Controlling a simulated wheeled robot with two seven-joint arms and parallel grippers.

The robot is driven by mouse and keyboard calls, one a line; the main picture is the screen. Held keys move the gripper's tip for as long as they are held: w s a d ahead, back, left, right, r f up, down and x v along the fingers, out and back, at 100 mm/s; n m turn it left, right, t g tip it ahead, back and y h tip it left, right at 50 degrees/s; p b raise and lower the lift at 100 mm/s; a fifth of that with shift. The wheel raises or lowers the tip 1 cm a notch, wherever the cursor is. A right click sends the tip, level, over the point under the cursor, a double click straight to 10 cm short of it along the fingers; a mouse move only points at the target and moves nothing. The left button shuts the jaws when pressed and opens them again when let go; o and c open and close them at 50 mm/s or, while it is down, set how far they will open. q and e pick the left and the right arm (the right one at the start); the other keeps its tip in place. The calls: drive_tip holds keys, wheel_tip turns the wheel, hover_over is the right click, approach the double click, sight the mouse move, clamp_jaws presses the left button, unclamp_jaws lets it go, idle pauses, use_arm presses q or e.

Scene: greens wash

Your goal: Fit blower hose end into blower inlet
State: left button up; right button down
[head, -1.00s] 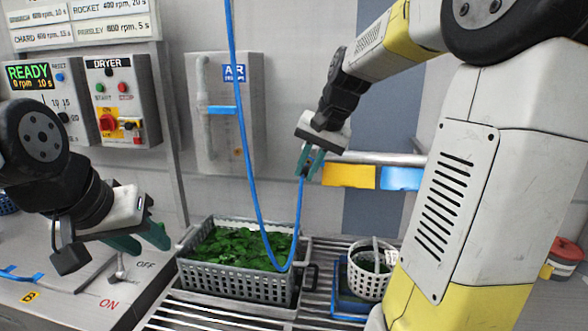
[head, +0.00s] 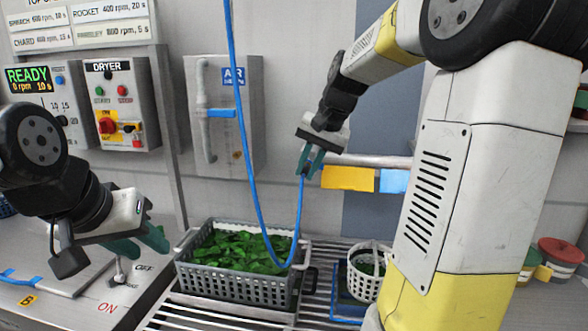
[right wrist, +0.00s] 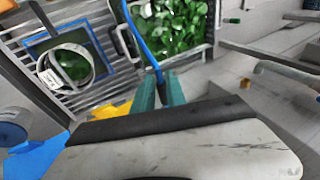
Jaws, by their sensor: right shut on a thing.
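The blue blower hose (head: 245,150) hangs from above in the head view, loops down in front of the basket of greens and rises to my right gripper (head: 311,163). My right gripper is shut on the hose near its end, above the rack. The hose also runs into the teal fingers in the right wrist view (right wrist: 150,55). The hose end itself is mostly hidden by the fingers. My left gripper (head: 150,245) is at the left, over the steel counter, away from the hose; its fingers overlap in view. I cannot pick out the blower inlet for certain.
A grey basket of greens (head: 190,283) sits on the slatted rack (head: 215,312). A small white basket (head: 367,289) stands right of it. The wall holds an AIR panel (head: 247,130), a dryer control box (head: 150,85), and yellow (head: 347,178) and blue cloths.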

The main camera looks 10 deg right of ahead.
drive_tip(key=c, duration=1.3)
unclamp_jaws()
drive_tip(key=shift+w, duration=0.1)
drive_tip(key=v, duration=0.7)
drive_tip(key=s+a+f+n+t, duration=0.1)
drive_tip(key=s+a+f+n, duration=0.1)
drive_tip(key=s, duration=0.4)
drive_tip(key=s+a+f+n, duration=0.1)
drive_tip(key=s+a+f, duration=0.1)
drive_tip(key=s+f, duration=0.2)
drive_tip(key=s+a+f+n+t, duration=0.1)
drive_tip(key=s+f+n, duration=0.1)
drive_tip(key=s, duration=0.7)
drive_tip(key=shift+s+a+f+n+t+h, duration=0.1)
drive_tip(key=shift+a+f+n+t+h, duration=0.2)
drive_tip(key=shift+a+f+h, duration=0.1)
